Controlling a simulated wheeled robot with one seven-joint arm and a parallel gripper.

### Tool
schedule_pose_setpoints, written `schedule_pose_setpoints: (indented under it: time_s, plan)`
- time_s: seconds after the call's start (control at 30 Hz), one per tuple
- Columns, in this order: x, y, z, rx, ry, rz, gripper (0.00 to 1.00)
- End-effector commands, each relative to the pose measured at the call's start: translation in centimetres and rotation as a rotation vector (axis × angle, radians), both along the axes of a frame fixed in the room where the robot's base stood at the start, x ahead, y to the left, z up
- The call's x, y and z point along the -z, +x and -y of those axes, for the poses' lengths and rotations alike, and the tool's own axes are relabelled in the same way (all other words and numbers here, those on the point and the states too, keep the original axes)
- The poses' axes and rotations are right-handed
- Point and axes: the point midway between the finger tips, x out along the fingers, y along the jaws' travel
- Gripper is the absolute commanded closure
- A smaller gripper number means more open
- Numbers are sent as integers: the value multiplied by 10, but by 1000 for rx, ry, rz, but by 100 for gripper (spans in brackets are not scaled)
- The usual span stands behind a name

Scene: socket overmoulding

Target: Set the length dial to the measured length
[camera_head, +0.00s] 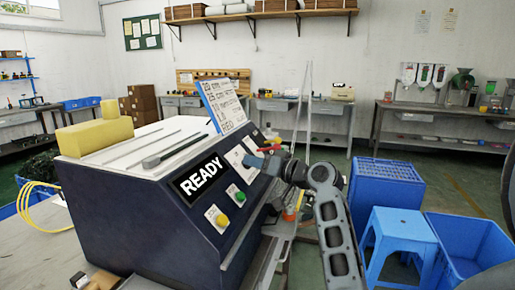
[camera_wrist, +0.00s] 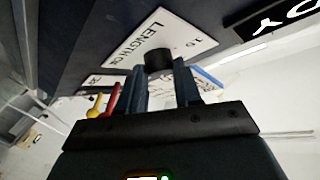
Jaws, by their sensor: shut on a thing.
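The dark machine (camera_head: 130,215) stands on the table at the left, with a lit READY display (camera_head: 198,180). The white plate marked LENGTH CM (camera_wrist: 160,40) is on its sloped front and also shows in the head view (camera_head: 236,157). The black length dial knob (camera_wrist: 158,60) stands on this plate. My gripper (camera_wrist: 162,78) has its two fingers shut around the knob; in the head view my gripper (camera_head: 264,163) reaches the panel from the right and hides the knob. I cannot read the dial's setting.
Below the display are a green button (camera_head: 240,197) and a yellow button (camera_head: 222,220). A red lever (camera_wrist: 114,98) and a yellow one (camera_wrist: 96,104) are close beside my gripper. A lettered card (camera_head: 222,105) stands on top. Blue crates (camera_head: 387,183) and a blue stool (camera_head: 403,225) stand right.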

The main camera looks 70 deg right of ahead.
Motion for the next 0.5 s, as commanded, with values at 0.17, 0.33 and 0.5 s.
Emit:
schedule_pose_setpoints:
  time_s: [0.17,0.33,0.5]
  plan:
    - [-8,1,-4,83,95,-10,97]
    - [-8,2,-4,148,164,-15,97]
    - [-7,2,-5,196,215,-17,97]
